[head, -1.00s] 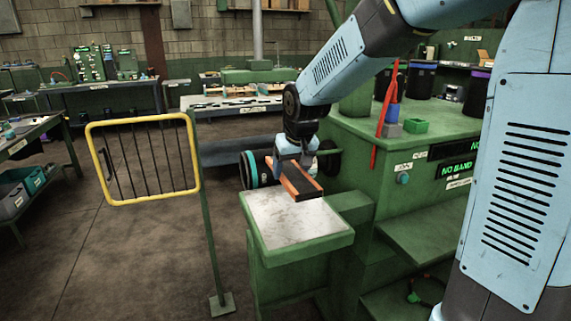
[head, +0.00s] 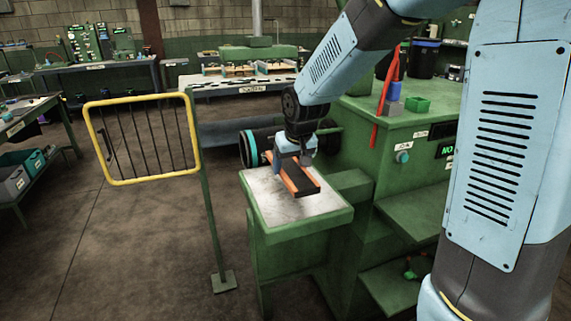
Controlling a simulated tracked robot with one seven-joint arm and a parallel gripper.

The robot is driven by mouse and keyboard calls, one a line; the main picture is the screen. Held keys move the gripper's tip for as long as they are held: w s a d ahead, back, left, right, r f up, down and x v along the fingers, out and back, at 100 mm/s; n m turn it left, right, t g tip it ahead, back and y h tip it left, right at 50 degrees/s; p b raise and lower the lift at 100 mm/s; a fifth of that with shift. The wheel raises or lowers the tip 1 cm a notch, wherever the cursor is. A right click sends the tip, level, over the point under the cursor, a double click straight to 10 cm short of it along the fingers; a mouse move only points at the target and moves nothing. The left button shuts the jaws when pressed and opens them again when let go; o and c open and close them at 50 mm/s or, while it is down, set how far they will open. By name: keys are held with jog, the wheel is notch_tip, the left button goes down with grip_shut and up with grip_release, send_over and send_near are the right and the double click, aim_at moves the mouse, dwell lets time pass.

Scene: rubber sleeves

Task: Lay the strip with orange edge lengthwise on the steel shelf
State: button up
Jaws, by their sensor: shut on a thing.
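The dark strip with orange edges (head: 301,184) is in the head view, over the steel shelf. My gripper (head: 287,164) is shut on its far end. The strip slants from upper left to lower right. It looks flat and very close to the steel top, but I cannot tell whether it touches. The steel shelf (head: 275,217) is a pale, scuffed plate on a green stand, bare around the strip. My gripper hides the strip's far end and part of the shelf's back edge.
A yellow-framed gate (head: 148,178) on a green post stands left of the shelf. A dark roller with a teal ring (head: 247,149) lies behind it. The green machine (head: 375,140) with a red lever and a green box (head: 417,104) rises at right.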

aim_at(289, 185)
jog(key=shift+w+f, duration=0.1)
jog(key=shift+w+f, duration=0.1)
jog(key=shift+f, duration=2)
jog(key=o, duration=1.1)
